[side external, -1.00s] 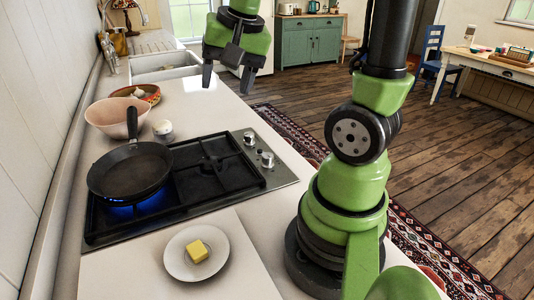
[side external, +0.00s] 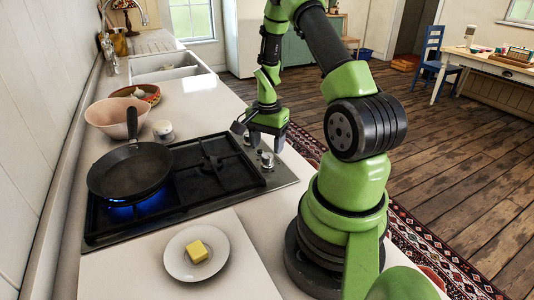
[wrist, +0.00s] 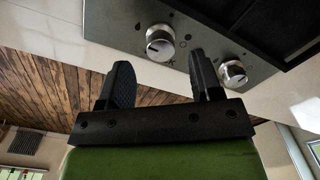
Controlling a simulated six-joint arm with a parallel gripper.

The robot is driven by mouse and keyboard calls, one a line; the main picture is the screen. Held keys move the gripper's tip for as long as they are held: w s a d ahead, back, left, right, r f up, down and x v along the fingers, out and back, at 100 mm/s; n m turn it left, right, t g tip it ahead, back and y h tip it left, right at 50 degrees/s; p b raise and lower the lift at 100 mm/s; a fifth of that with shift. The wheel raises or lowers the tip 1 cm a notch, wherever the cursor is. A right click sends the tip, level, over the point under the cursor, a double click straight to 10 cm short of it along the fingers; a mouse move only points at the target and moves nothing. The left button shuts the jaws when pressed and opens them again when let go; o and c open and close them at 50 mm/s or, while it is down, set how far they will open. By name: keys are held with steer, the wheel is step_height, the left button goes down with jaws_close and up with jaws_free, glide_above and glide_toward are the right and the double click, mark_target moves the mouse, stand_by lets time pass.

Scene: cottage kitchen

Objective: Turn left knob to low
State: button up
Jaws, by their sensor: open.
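Two silver knobs sit on the steel panel along the hob's right edge in the side view. The nearer one, which appears to be the left knob (side external: 267,160), also shows in the wrist view (wrist: 160,42). The farther knob (side external: 248,140) is partly hidden by my gripper in the side view and shows at the right in the wrist view (wrist: 233,73). My gripper (side external: 259,139) is open and points down close to the knobs. In the wrist view the nearer knob lies just beyond the gap between the fingertips (wrist: 160,70), apart from them.
A black pan (side external: 131,172) sits over a lit blue flame on the hob (side external: 216,170). A plate (side external: 178,266) with butter (side external: 197,251) lies in front. A pink bowl (side external: 108,117) and small jar (side external: 163,129) stand behind.

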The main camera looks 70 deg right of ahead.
mark_target(267, 156)
steer(key=shift+f, duration=1.85)
steer(key=c, duration=0.9)
